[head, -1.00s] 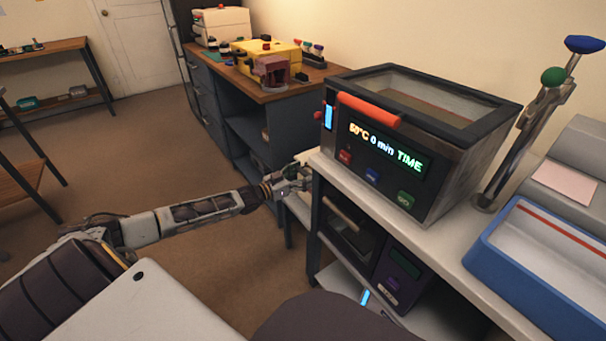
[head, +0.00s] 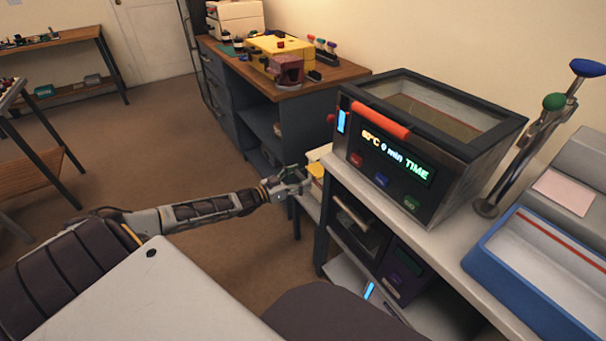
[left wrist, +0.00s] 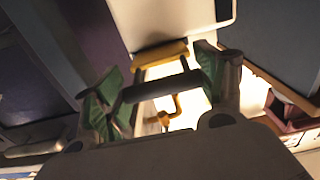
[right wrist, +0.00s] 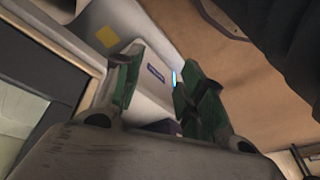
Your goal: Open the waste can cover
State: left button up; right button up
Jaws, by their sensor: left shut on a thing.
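My left gripper (head: 298,183) is in the gap between the two benches, beside a partly hidden white and yellow thing (head: 317,172), which seems to be the waste can. In the left wrist view its green-padded fingers (left wrist: 160,92) stand apart at either end of a dark bar (left wrist: 158,87) and are closed on it. Beyond the bar are a yellow bracket (left wrist: 160,54) and a white panel with rounded corners (left wrist: 170,18), which looks like the cover. How far the cover is raised is unclear. My right gripper (right wrist: 155,85) is open and empty in its wrist view.
A heater box (head: 420,140) stands on the white bench to the right, with a blue tray (head: 490,262) nearer me. The dark wood-topped bench (head: 300,90) is behind the left gripper. The brown floor at left is open.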

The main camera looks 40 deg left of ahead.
pick_arm(q)
jog(key=shift+s+a, duration=0.1)
jog(key=shift+s, duration=0.2)
jog(key=o, duration=1.5)
jog(key=shift+c, duration=0.2)
jog(key=shift+s+a, duration=0.1)
jog(key=shift+s, duration=0.05)
jog(key=v, duration=1.1)
jog(key=shift+s, duration=0.25)
jog(key=shift+a, duration=0.1)
jog(key=shift+f, duration=0.1)
dwell(0.5)
